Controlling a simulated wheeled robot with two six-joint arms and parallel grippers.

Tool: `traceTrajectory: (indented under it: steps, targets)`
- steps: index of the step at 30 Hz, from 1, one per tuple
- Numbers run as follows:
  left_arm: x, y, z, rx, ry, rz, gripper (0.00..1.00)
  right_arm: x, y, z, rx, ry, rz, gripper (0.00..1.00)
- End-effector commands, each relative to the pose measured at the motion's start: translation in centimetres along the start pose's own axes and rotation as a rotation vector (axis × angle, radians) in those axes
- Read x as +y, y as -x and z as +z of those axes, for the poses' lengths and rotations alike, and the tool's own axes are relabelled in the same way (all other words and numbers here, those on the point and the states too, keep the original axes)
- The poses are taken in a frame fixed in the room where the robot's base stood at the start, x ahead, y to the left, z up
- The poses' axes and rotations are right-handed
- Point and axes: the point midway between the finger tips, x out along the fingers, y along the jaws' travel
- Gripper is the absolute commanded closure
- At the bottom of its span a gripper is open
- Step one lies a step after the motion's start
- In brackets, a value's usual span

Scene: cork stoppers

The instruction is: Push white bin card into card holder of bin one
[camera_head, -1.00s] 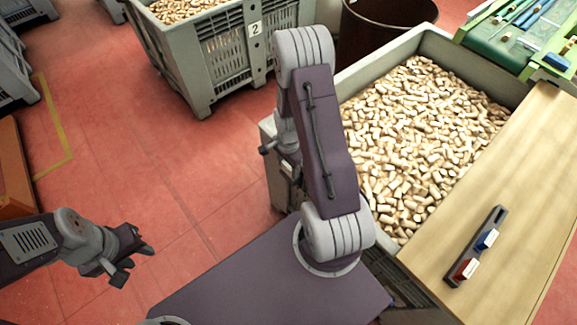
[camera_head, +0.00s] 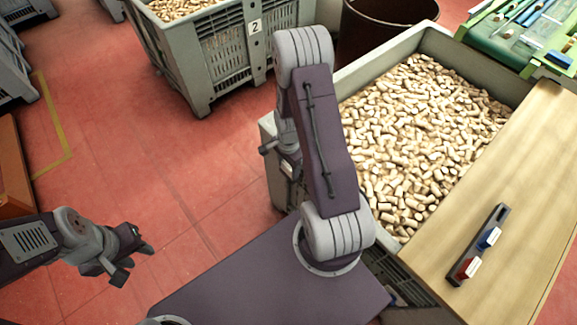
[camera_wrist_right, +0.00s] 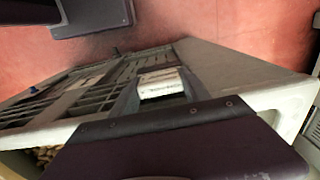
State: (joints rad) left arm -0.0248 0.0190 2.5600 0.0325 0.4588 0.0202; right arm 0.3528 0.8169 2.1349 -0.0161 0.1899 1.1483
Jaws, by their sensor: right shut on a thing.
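The nearest bin (camera_head: 345,95), a grey bin full of corks, stands at the right of the head view; I take it for bin one. Its slatted side also shows in the wrist view (camera_wrist_right: 235,70). The white card (camera_wrist_right: 160,84) is in the middle of the wrist view, close against that side between dark gripper parts. My right gripper (camera_head: 283,155) is shut on the card, beside the bin's left side; my arm partly hides it. The card holder is not clear, and I cannot tell how far the card is in. My left gripper (camera_head: 136,262) is open and empty over the floor.
Bin 2 (camera_head: 205,75) stands at the back. A brown drum (camera_head: 375,35) is behind bin one. A wooden board (camera_head: 510,200) at the right carries a dark rack (camera_head: 482,245) with a blue and a red piece.

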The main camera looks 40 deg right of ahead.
Motion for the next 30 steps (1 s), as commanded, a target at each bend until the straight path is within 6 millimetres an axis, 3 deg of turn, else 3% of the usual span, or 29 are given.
traceTrajectory:
  steps: [2,3,6,16,25,30]
  targets:
    - [0.0,-0.1,0.0,0.000,0.000,0.000,0.64,0.0,-0.2,0.0,0.000,0.000,-0.001,0.85]
    - [0.0,-0.1,0.0,0.000,0.000,0.000,0.64,0.0,-0.2,0.0,0.000,0.000,-0.001,0.43]
    - [0.0,-0.1,0.0,0.000,0.000,0.000,0.64,0.0,-0.1,0.0,0.000,0.000,-0.001,0.21]
    - [0.0,0.0,0.0,0.000,0.000,0.000,0.64,-0.1,0.3,0.0,0.001,0.000,-0.001,0.21]
    - [0.0,0.9,-0.1,0.000,0.000,0.000,0.64,-0.1,6.5,-0.1,0.003,0.000,-0.006,0.21]
    - [0.0,1.1,-0.1,0.000,0.000,0.000,0.64,-0.1,8.6,0.0,0.001,0.000,-0.003,0.21]
